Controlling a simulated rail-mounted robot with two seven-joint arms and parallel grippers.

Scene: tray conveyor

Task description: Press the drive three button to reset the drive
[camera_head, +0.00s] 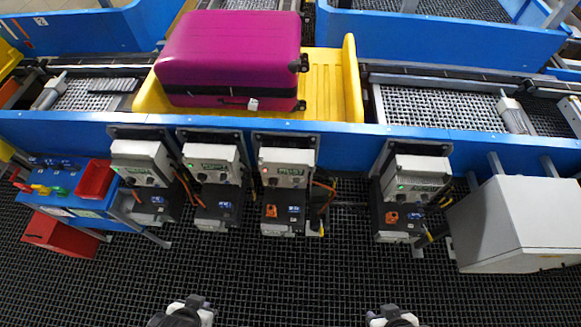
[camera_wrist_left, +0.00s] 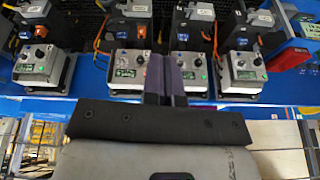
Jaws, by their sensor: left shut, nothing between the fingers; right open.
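Four drive units with grey control boxes hang along the blue conveyor side in the head view. The third from the left (camera_head: 286,165) shows a reddish light at its left edge; the first (camera_head: 140,157), second (camera_head: 211,160) and rightmost (camera_head: 414,175) show green lights. Their labels are too small to read for certain. The boxes also show, flipped, in the left wrist view, one (camera_wrist_left: 130,72) just beside my fingers. My left gripper (camera_head: 190,307) is shut and empty at the bottom of the head view, apart from the boxes; its fingers (camera_wrist_left: 166,78) show in the wrist view. My right gripper (camera_head: 393,314) is open and empty.
A magenta suitcase (camera_head: 230,55) lies in a yellow tray (camera_head: 340,85) on the conveyor. A blue cabinet with a red bin (camera_head: 96,180) stands at the left, a large grey box (camera_head: 515,225) at the right. Cables hang between the drives. The dark grid floor in front is clear.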

